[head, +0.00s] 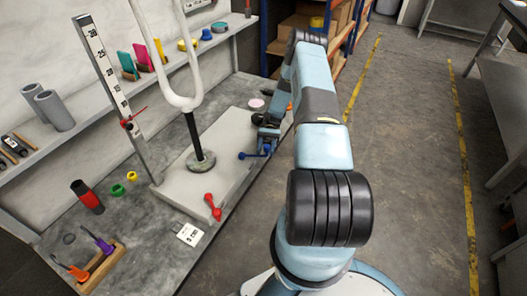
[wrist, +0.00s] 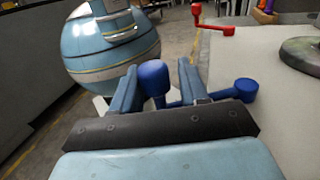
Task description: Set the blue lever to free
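The blue lever (head: 254,154) sits at the right edge of the pale raised slab, partly hidden by my gripper in the head view. In the wrist view the blue lever (wrist: 153,80) has one rounded end standing between my fingers and another round knob to the right, outside the right finger. My gripper (wrist: 158,75) is open around that end. A gap shows on the right finger's side; the left finger is very close to it, and I cannot tell if they touch. My gripper (head: 267,136) shows small in the head view. No free marking is readable.
A red lever (head: 213,207) sits on the slab's near edge. A white bent frame (head: 178,98) stands on a round base (head: 201,161) on the slab. A ruler post (head: 115,95) stands left. A small label card (head: 190,234) lies in front. The floor at right is clear.

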